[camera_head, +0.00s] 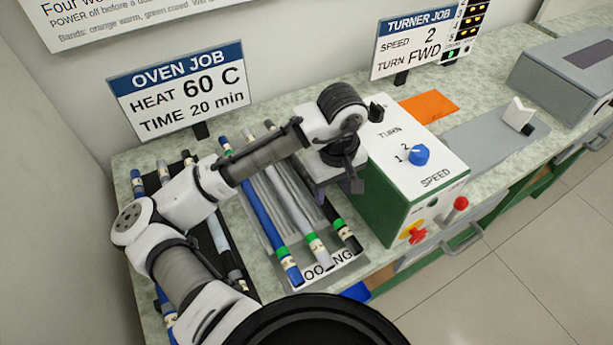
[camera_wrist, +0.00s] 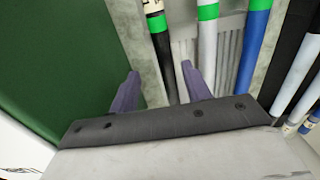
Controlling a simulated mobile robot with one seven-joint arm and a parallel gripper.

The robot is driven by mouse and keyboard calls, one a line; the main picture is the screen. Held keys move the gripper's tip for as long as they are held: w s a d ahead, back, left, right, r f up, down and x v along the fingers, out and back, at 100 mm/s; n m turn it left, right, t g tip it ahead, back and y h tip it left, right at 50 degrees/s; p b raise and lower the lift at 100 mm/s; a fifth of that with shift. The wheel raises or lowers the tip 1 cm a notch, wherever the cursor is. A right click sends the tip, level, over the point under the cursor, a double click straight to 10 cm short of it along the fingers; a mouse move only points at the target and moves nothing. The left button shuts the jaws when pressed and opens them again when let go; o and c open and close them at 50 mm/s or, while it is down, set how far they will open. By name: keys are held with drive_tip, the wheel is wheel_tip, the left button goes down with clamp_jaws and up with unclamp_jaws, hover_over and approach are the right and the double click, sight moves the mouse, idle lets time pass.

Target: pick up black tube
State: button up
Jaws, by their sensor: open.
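A black tube (camera_head: 345,232) with a green band lies at the right side of the grey cooling rack (camera_head: 322,277) in the head view. Its middle is hidden behind my arm. My gripper (camera_head: 352,185) is above this tube, beside the green control box. In the wrist view my gripper (camera_wrist: 158,85) is open, with the black tube (camera_wrist: 163,58) showing between its two fingers. I cannot tell how far the fingertips are above it. A white-grey tube (camera_head: 318,250) and a blue tube (camera_head: 262,218) with green bands lie to the left in the same rack.
The green and white control box (camera_head: 412,172) stands close to the right of my gripper. A second, black rack (camera_head: 213,225) with several tubes is at the left, partly behind my arm. The OVEN JOB sign (camera_head: 180,90) stands behind the racks.

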sight(327, 204)
drive_tip(key=shift+w+a+f+p, duration=0.1)
drive_tip(key=shift+a+f+p, duration=0.1)
drive_tip(key=shift+f, duration=0.75)
drive_tip(key=shift+s+a+f+p, duration=0.15)
drive_tip(key=shift+f+p, duration=0.1)
drive_tip(key=shift+f, duration=0.65)
drive_tip(key=shift+w+a+f+p, duration=0.15)
drive_tip(key=shift+f+p, duration=0.05)
drive_tip(key=shift+f, duration=0.75)
clamp_jaws()
